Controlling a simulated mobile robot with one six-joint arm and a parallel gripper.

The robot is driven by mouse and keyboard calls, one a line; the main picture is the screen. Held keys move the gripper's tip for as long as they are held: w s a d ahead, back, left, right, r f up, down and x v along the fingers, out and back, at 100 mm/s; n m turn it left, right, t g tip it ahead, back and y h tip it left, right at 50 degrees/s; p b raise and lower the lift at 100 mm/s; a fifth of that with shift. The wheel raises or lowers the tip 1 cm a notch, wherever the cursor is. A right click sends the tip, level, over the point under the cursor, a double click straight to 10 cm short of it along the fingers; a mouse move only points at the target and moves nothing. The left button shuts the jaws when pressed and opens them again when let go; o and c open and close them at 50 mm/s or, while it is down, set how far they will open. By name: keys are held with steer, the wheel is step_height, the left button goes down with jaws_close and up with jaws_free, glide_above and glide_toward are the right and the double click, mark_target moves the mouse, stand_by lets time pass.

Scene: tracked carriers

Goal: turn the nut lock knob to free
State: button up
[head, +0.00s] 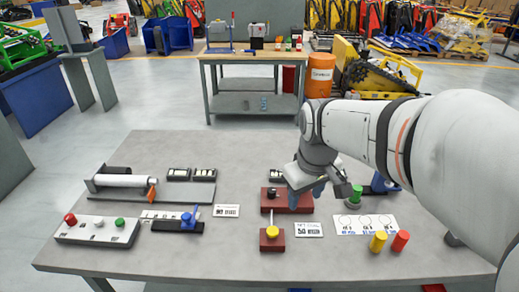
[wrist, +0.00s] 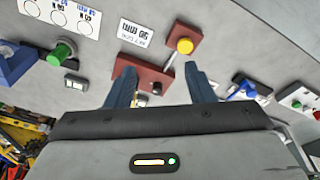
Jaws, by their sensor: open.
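A dark red block (head: 300,207) lies on the table under my gripper (head: 306,193). A small dark knob (head: 272,192) stands at its left end; this may be the nut lock knob, but no readable label confirms it. In the wrist view the block (wrist: 128,76) and a small dark knob (wrist: 157,88) lie between the fingers of my gripper (wrist: 159,68). The fingers are apart, with nothing held. Nearer the front edge, a yellow round knob (head: 272,232) sits on a second red block (head: 272,245), with a thin rod pointing towards the first block. The knob's setting cannot be read.
A white printed card (head: 308,230) lies right of the yellow knob. A green knob (head: 355,196) and yellow (head: 378,241) and red (head: 400,240) cylinders stand at the right. At left are a blue-handled fixture (head: 178,226) and a white button box (head: 97,232).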

steer(key=w+a+f+n+g+b, duration=0.1)
steer(key=w+f+n, duration=0.15)
steer(key=w, duration=0.25)
steer(key=w+a+f+n, duration=0.1)
steer(key=w+n, duration=0.2)
steer(key=w, duration=0.3)
steer(key=n+g+b, duration=0.1)
steer(key=n, duration=0.3)
glide_above(271, 190)
step_height(271, 190, down, 5)
steer(key=shift+d+f, duration=0.1)
steer(key=shift+d, duration=0.05)
steer(key=shift+w+f+n, duration=0.1)
steer(key=shift+f+n, duration=0.15)
step_height(271, 190, down, 7)
steer(key=shift+f, duration=0.15)
steer(key=shift+c, duration=0.6)
steer(key=c, duration=0.9)
